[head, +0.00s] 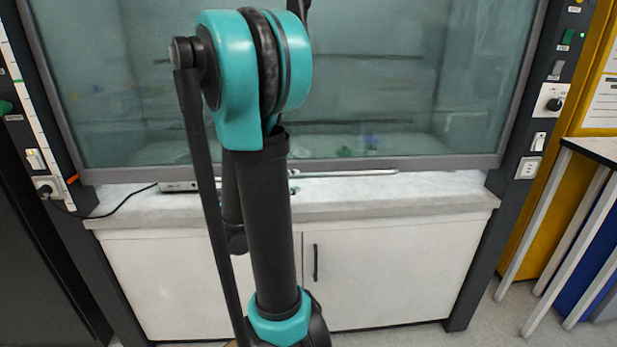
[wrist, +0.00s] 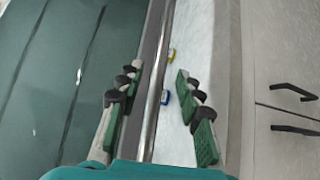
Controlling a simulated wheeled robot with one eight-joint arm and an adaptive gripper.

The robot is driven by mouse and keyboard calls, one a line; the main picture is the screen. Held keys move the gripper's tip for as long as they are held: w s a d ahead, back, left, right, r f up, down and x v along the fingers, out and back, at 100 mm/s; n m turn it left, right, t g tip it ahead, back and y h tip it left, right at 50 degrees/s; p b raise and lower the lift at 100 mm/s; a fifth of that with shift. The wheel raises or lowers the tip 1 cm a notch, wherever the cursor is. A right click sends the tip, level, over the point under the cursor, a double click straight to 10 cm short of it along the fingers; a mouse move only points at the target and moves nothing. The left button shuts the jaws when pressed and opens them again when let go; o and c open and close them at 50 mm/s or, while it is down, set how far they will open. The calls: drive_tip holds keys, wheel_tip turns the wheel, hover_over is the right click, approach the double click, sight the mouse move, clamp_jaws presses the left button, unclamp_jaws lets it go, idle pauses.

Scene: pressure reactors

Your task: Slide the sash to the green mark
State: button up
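The glass sash (head: 385,90) of the fume hood is low, with its grey bottom frame (head: 440,163) a little above the worktop. A silver handle bar (head: 345,173) runs along the bottom frame. A small orange piece (head: 72,178) sits by the sash's lower left corner. In the wrist view my gripper (wrist: 158,74) is open, with green-padded fingers on either side of the bar (wrist: 153,90). The fingers appear apart from it. My arm hides the gripper in the head view.
The white worktop (head: 430,200) is above cabinet doors (head: 385,270) with dark handles. Small blue (wrist: 166,98) and yellow (wrist: 171,55) items show beside the bar. A black cable (head: 115,210) lies at left. A side table (head: 595,150) stands at right.

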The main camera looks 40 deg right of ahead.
sight(306, 177)
drive_tip(key=x, duration=0.8)
drive_tip(key=shift+d, duration=0.2)
drive_tip(key=shift+c, duration=0.4)
clamp_jaws()
